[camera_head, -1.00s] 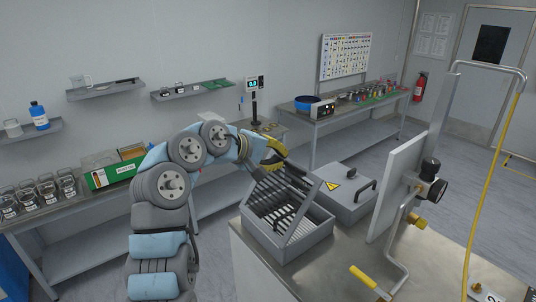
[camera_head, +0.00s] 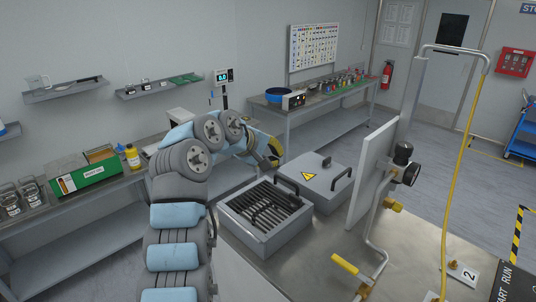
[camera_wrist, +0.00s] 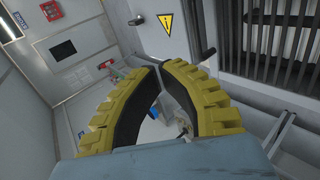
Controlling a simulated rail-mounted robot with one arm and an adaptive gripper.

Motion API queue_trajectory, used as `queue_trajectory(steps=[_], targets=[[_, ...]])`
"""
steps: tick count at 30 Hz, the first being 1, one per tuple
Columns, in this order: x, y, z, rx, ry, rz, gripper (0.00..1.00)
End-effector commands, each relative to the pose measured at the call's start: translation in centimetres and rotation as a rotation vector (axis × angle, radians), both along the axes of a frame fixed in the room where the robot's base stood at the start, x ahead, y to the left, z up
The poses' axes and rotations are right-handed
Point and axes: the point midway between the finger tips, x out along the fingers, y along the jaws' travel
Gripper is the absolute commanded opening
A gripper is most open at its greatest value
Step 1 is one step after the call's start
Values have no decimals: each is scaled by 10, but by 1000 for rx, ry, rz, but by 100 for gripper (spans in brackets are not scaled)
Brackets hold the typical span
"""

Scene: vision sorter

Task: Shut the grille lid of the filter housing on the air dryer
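The filter housing (camera_head: 262,238) is a grey box on the steel top of the air dryer. Its grille lid (camera_head: 268,204), with dark slats, lies down over the box opening and looks flat or nearly so. I cannot tell whether a thin gap remains at its edge. My gripper (camera_head: 274,158) is behind the housing, above its far side and apart from the lid. In the wrist view, my gripper's yellow ribbed fingers (camera_wrist: 160,67) curve in until their tips nearly meet, with nothing between them. Dark grille slats (camera_wrist: 283,40) show at the upper right there.
A closed grey box (camera_head: 322,178) with a warning triangle and black handles stands beside the housing. A white upright panel (camera_head: 372,172), gauge (camera_head: 410,174) and pipe with a yellow lever (camera_head: 345,264) stand to the right. The steel top in front is clear.

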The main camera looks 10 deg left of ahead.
Motion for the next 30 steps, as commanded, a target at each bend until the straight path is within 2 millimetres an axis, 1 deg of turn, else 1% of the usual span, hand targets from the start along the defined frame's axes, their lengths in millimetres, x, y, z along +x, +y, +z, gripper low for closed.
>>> queue_trajectory(steps=[8,17,24,30], targets=[[9,-11,-13,47,75,-1,0],[18,-19,-32,44,71,-1,0],[29,-28,-59,44,76,-2,0],[35,-30,-74,44,73,0,0]])
